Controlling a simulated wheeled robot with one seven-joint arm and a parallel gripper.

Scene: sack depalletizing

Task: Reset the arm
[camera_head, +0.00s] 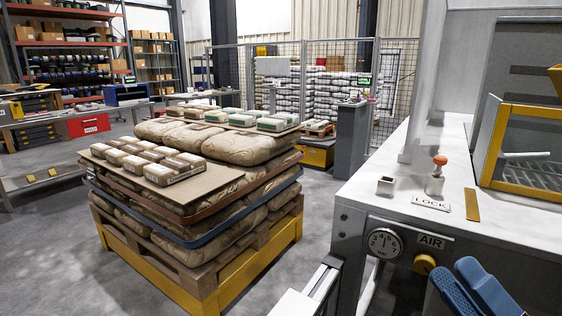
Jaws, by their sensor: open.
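A yellow-based pallet (237,281) stacked with brown sacks (223,146) and small packs (150,160) stands left of centre. A white machine bench (385,205) with a gauge (385,243) fills the right. Grey floor (50,255) is clear at left. A mesh fence (340,70) stands behind.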

